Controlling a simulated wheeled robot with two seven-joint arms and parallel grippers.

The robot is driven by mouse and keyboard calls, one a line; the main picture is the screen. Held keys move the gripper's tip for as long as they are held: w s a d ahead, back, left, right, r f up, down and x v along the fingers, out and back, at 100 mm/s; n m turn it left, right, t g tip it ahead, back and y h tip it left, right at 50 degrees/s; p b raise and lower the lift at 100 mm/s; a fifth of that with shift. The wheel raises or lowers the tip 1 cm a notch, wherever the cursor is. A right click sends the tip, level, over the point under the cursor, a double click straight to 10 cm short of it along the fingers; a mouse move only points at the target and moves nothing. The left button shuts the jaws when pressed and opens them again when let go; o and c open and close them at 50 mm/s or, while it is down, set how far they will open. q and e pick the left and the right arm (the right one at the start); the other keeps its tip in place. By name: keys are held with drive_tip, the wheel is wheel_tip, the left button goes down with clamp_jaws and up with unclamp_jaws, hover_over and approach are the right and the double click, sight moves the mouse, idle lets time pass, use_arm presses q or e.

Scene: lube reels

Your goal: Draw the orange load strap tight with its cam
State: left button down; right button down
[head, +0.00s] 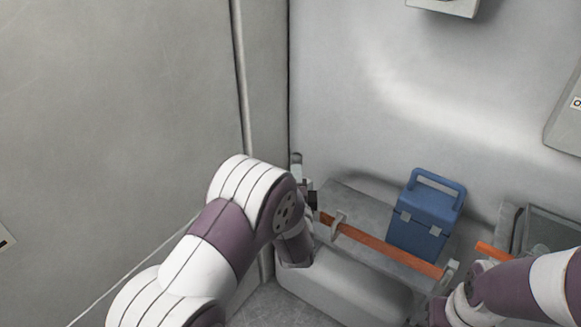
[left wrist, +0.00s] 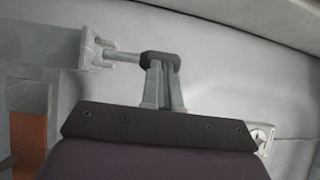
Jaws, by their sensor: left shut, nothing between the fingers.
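The orange load strap (head: 385,248) runs across the front of a grey bench, below and in front of a blue box. Its left end passes behind my left arm. The strap also shows at the left of the left wrist view (left wrist: 28,140). A grey metal fitting (left wrist: 95,50) with a rod, which looks like the cam and its lever, reaches the black end at my left fingertips (left wrist: 160,62). My left gripper (head: 310,196) is shut and empty at the strap's left end; whether it touches the lever I cannot tell. My right gripper (head: 440,308) is mostly hidden at lower right.
The blue box (head: 428,215) with a handle stands on the grey bench (head: 345,205). A grey open-topped container (head: 550,228) is at the right. A second short orange piece (head: 492,251) shows beside it. Walls close in behind and left.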

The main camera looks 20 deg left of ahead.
use_arm(q)
drive_tip(key=w+r+m+g+p, duration=0.1)
drive_tip(key=p, duration=0.3)
drive_tip(key=w+r+m+g+p, duration=0.1)
drive_tip(key=g+p, duration=0.1)
drive_tip(key=p, duration=0.2)
drive_tip(key=w+d+r+m+g+p, duration=0.1)
drive_tip(key=p, duration=0.3)
drive_tip(key=shift+w+g+h+p, duration=0.1)
drive_tip(key=shift+g+h+p, duration=0.25)
drive_tip(key=shift+g+h, duration=0.05)
